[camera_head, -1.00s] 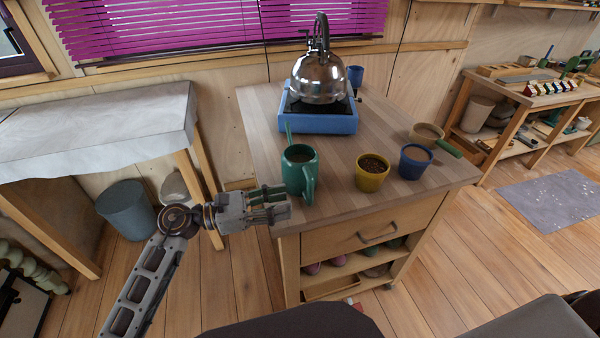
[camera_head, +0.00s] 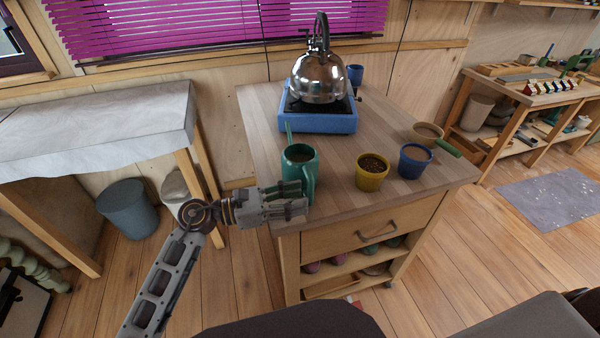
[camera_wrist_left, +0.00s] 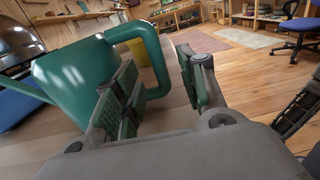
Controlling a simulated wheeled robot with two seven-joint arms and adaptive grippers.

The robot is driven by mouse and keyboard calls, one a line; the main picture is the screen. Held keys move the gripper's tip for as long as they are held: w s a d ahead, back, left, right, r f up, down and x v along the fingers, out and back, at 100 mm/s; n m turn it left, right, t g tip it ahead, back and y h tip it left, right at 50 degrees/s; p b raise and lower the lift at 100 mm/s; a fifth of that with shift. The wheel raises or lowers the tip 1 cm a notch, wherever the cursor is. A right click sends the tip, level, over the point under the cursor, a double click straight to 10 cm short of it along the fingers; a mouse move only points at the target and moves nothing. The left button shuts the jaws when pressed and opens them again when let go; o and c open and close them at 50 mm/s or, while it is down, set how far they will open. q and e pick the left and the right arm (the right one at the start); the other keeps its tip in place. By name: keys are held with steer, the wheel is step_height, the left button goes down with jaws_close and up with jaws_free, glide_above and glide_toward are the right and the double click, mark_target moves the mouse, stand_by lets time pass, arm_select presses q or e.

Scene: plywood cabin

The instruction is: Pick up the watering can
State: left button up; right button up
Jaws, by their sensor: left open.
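The green watering can (camera_head: 299,157) stands upright near the front left corner of the wooden cart top, its spout toward the back left and its handle toward the front right. My left gripper (camera_head: 298,199) is at the can's handle side, in front of the can. In the left wrist view the can (camera_wrist_left: 75,80) fills the left, and its looped handle (camera_wrist_left: 157,60) reaches toward my open fingers (camera_wrist_left: 165,98). The lower part of the handle appears partly behind the left finger; I cannot tell whether they touch. My right gripper is not in view.
A yellow pot (camera_head: 370,176) and a blue pot (camera_head: 414,163) stand right of the can. A steel kettle (camera_head: 318,80) sits on a blue stove (camera_head: 318,120) behind it. A tan dish (camera_head: 427,132) and green-handled tool (camera_head: 448,147) lie farther right.

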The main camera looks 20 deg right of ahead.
mark_target(310, 193)
arm_select(q)
steer(key=shift+d+r, duration=0.2)
steer(key=shift+d, duration=0.95)
steer(key=shift+d+p, duration=0.35)
steer(key=shift+d, duration=0.6)
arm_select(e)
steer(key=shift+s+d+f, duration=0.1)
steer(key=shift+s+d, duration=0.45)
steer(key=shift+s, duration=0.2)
arm_select(q)
steer(key=shift+c, duration=0.5)
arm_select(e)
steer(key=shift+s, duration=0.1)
arm_select(q)
jaws_close()
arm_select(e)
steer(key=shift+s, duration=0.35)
arm_select(q)
steer(key=shift+w, duration=0.1)
